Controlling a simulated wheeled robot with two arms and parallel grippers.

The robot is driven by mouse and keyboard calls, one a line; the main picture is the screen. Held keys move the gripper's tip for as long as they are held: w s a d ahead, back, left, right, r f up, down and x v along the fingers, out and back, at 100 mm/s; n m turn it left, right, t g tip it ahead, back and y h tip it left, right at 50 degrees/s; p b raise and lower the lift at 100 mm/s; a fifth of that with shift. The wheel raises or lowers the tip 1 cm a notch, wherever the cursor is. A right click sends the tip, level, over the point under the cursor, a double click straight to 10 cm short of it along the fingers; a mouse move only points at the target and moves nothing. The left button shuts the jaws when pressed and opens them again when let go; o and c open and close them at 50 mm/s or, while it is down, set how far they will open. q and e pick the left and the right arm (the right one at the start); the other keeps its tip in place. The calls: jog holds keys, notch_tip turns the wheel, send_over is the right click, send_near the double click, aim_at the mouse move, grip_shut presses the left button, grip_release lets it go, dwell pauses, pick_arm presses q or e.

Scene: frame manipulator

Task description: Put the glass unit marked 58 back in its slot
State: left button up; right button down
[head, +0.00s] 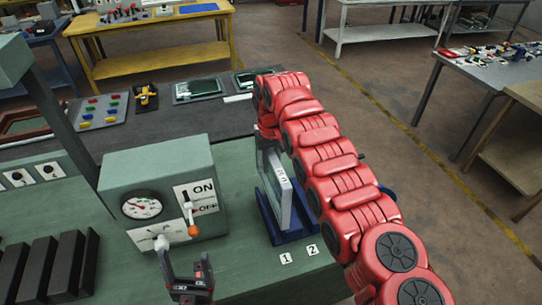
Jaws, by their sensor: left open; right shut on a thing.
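The glass unit (281,186) is a pale-edged pane standing upright in the blue rack (297,238), right of the middle of the green bench. A small white label shows on its edge, but I cannot read the number surely. My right gripper (268,138) is at the top of the unit and shut on it; my red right arm hides much of the grip and the rack's right side. Labels 1 and 2 lie in front of the rack. I cannot tell whether the unit is fully seated. My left gripper (187,264) is open and empty at the bottom, in front of the control box.
A green control box (160,190) with a gauge and an ON/OFF lever (190,213) stands left of the rack. Dark slotted blocks (50,268) are at the lower left. Trays and small parts lie on the dark bench strip (160,125) behind.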

aim_at(270, 192)
notch_tip(270, 192, down, 6)
jog(key=shift+a+f+b, duration=0.1)
jog(key=shift+f+b, duration=0.1)
jog(key=shift+b, duration=0.15)
notch_tip(270, 192, down, 5)
jog(key=b, duration=0.4)
jog(key=shift+w+f, duration=0.1)
jog(key=shift+f, duration=0.05)
jog(key=shift+f+b, duration=0.45)
jog(key=shift+f, duration=0.05)
jog(key=shift+f+b, duration=0.25)
jog(key=shift+b, duration=0.1)
jog(key=c, duration=0.6)
grip_release()
